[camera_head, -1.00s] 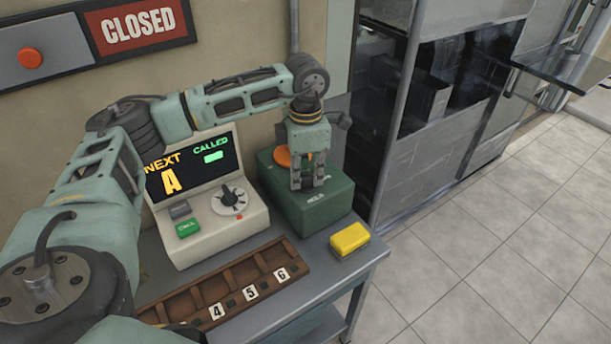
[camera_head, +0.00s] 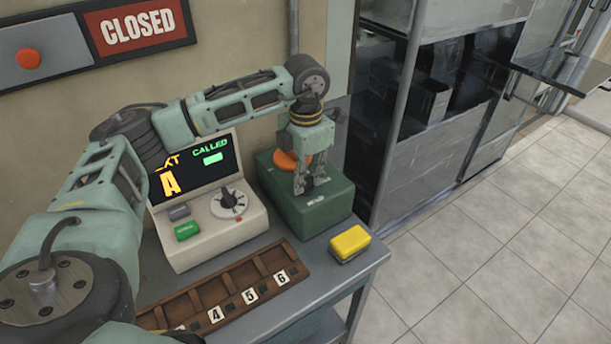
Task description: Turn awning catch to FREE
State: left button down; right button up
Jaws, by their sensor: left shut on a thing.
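A green box (camera_head: 326,210) stands at the right end of the grey table. An orange disc (camera_head: 288,160) shows at its back left, and a small pale label with lettering too small to read is on its top near the front. My left gripper (camera_head: 311,184) points down onto the top of this box, in front of the orange disc. Its fingers are shut on a small dark part there, mostly hidden between the fingertips. I cannot tell which way that part is turned. No wording FREE is readable. My right gripper is not in view.
A cream console (camera_head: 215,247) with a screen and dial stands left of the box. A yellow block (camera_head: 350,243) and a brown numbered tray (camera_head: 205,301) lie in front. A CLOSED sign (camera_head: 139,27) hangs behind. The tiled floor (camera_head: 480,230) at right is clear.

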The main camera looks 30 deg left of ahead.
aim_at(306, 179)
pick_arm(q)
jog(key=shift+w+r, duration=0.1)
jog(key=c, duration=1.8)
grip_release()
notch_tip(306, 179, up, 12)
jog(key=shift+f, duration=0.1)
